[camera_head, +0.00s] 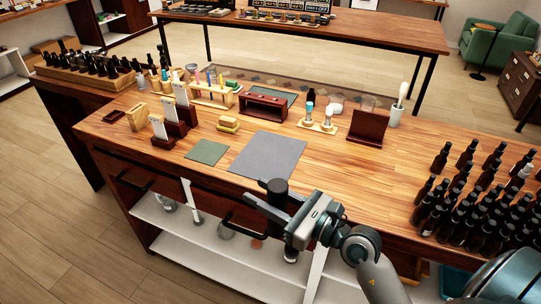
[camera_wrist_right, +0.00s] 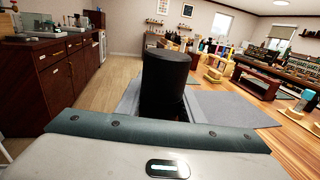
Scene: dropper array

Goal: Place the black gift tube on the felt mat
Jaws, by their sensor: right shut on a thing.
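The black gift tube (camera_head: 277,192) stands upright between the fingers of my right gripper (camera_head: 270,203), which is shut on it. It also shows in the right wrist view as a dark cylinder (camera_wrist_right: 166,80), its lower part hidden by the gripper body. The grey felt mat (camera_head: 268,155) lies flat on the wooden table. In the head view the tube is in front of the mat's near edge, with its top close to that edge. The mat also shows behind the tube in the right wrist view (camera_wrist_right: 222,110). My left gripper is not in view.
A small green mat (camera_head: 207,151) lies left of the grey mat. A yellow block stack (camera_head: 229,125) sits behind them. Many dark bottles (camera_head: 470,195) crowd the table's right end. A dark wooden stand (camera_head: 366,128) is at the back right. Table between mat and bottles is clear.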

